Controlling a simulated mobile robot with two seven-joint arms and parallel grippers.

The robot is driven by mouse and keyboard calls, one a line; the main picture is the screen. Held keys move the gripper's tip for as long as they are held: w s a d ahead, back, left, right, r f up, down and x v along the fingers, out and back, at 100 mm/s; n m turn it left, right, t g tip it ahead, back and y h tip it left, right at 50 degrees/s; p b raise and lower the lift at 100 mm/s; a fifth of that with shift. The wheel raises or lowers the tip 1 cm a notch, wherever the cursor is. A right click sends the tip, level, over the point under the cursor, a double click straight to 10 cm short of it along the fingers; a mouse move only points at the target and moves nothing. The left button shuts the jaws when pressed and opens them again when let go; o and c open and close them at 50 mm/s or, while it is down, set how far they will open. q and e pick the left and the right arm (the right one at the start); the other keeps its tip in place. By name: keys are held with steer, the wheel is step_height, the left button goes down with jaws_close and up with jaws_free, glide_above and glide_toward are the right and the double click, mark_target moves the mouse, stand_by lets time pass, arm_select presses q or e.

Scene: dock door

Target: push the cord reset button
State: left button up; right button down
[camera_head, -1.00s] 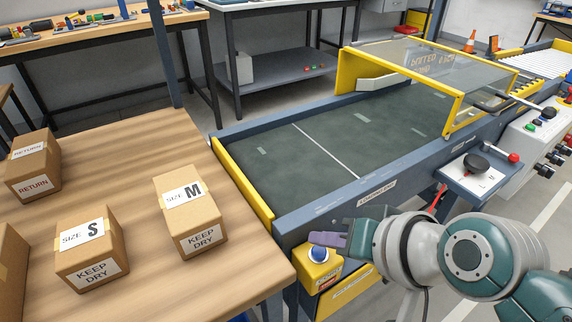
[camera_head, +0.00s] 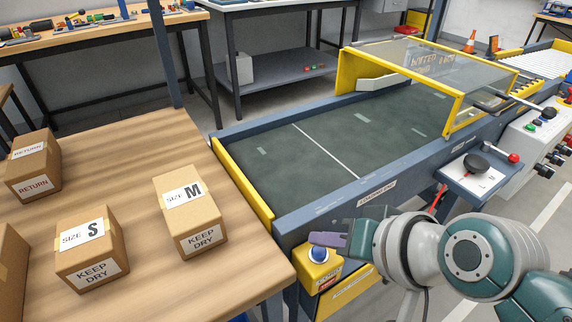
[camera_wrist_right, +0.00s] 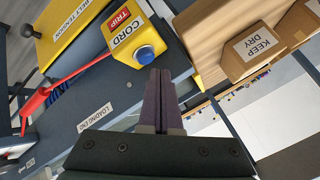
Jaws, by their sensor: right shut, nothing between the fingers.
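The cord reset button is a blue round button (camera_head: 319,254) on a yellow box (camera_head: 312,276) at the near end of the conveyor. In the right wrist view the blue button (camera_wrist_right: 146,55) shows on the yellow box, beside a label reading CORD TRIP (camera_wrist_right: 124,27). My right gripper (camera_head: 322,240) is shut and empty, its purple fingers just above and behind the button in the head view. In the right wrist view the fingertips (camera_wrist_right: 159,72) lie close to the button; whether they touch it I cannot tell. My left gripper is not in view.
A wooden table (camera_head: 120,130) with cartons, among them a size M box (camera_head: 190,215), stands left of the conveyor (camera_head: 310,145). A grey panel (camera_head: 472,182) with a black knob is at the right.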

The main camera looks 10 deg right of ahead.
mark_target(323, 262)
steer(key=shift+f, duration=0.45)
steer(key=shift+f+b, duration=0.55)
stand_by(0.7)
stand_by(0.3)
steer(key=shift+r+p, duration=0.95)
steer(key=shift+p, duration=0.15)
steer(key=shift+r, duration=0.15)
step_height(323, 262, up, 5)
steer(key=p, duration=0.5)
